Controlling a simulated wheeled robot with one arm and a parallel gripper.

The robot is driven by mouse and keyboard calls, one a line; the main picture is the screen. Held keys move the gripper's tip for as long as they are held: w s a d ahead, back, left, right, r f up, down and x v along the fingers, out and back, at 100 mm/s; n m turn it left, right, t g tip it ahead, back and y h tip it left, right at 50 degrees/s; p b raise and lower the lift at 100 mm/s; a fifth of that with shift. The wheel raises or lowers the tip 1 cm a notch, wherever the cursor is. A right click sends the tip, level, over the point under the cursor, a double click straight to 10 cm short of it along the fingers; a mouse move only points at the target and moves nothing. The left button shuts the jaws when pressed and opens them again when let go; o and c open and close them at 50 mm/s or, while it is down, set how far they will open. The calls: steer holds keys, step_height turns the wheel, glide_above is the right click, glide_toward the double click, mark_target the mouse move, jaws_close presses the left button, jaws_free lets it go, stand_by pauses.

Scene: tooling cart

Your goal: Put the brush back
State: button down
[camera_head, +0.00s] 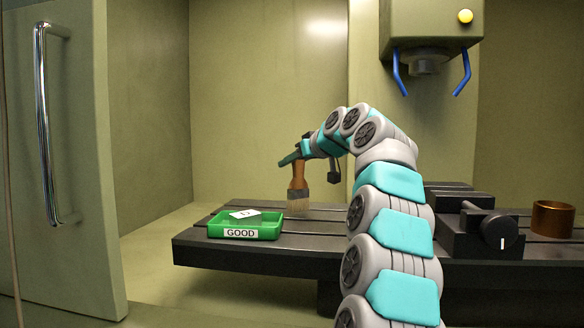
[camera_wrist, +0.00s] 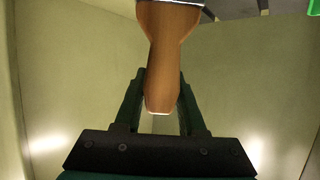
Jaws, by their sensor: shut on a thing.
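The brush (camera_head: 298,193) has a brown wooden handle and pale bristles. It hangs upright with the bristles down, over the dark slotted table, just behind and right of the green tray. I cannot tell whether the bristles touch the table. My gripper (camera_head: 300,158) is shut on the top of the brush handle. In the wrist view the brown handle (camera_wrist: 163,70) sits between the two dark green fingers of my gripper (camera_wrist: 158,95), and the bristles are out of frame. No empty holder for the brush is clear in these views.
The green tray (camera_head: 268,231) marked GOOD holds a white piece (camera_head: 245,213) on the slotted table (camera_head: 205,249). A black vise (camera_head: 480,232) and a copper-coloured ring (camera_head: 553,218) stand at right. A spindle head (camera_head: 430,40) hangs above. The open door (camera_head: 60,160) is at left.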

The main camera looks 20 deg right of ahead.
steer(key=shift+f, duration=0.25)
steer(key=shift+f, duration=0.2)
steer(key=c, duration=0.5)
jaws_free()
steer(key=shift+r, duration=0.1)
steer(key=b+v, duration=0.1)
steer(key=v, duration=1.1)
steer(key=shift+r, duration=0.15)
